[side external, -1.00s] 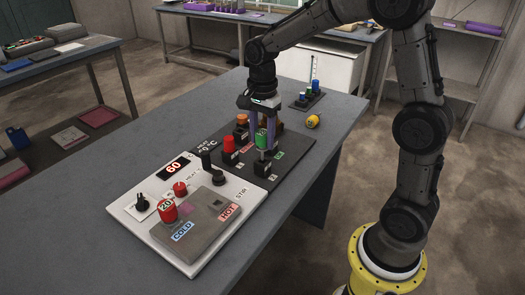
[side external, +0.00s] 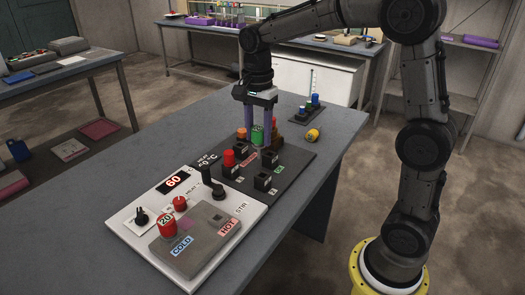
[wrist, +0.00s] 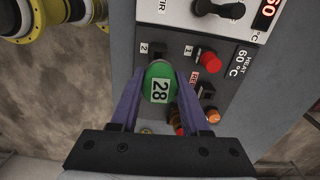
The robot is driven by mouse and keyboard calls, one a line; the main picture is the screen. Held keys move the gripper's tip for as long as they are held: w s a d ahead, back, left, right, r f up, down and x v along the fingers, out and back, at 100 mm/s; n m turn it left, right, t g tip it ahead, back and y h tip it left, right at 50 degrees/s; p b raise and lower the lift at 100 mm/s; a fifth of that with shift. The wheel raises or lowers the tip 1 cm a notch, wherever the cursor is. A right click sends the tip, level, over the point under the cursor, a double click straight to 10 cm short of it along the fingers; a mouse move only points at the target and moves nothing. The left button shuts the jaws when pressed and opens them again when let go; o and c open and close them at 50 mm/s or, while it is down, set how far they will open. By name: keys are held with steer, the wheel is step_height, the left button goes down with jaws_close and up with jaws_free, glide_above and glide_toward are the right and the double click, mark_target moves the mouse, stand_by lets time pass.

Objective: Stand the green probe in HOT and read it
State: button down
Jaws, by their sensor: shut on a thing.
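The green probe (side external: 257,135) is between the fingers of my gripper (side external: 256,146), above the back part of the dark rack. In the wrist view my gripper (wrist: 158,92) is shut on the green probe (wrist: 160,82), whose round top reads 28. Its lower end is hidden. The grey block (side external: 195,240) at the front has a HOT label (side external: 229,226) beside a square dark opening (side external: 217,217) that looks empty. The COLD label (side external: 181,246) is on the same block. A red cap marked 20 (side external: 167,225) stands at its left end.
The dark rack (side external: 295,163) holds a red-capped piece (side external: 228,158), an orange-capped piece (side external: 241,133) and empty-looking sockets (side external: 262,182). A black lever (side external: 208,178) rises between rack and block. The display (side external: 174,182) reads 60. A yellow cylinder (side external: 312,135) lies behind.

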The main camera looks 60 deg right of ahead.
steer(key=a+r+n, duration=0.1)
steer(key=a+n, duration=0.4)
steer(key=a, duration=1.2)
glide_above(219, 225)
steer(key=w+d, duration=0.1)
steer(key=w, duration=0.1)
step_height(219, 225, down, 7)
steer(key=shift+s+d, duration=0.2)
steer(key=shift+f, duration=1.8)
steer(key=shift+c, duration=1.5)
jaws_free()
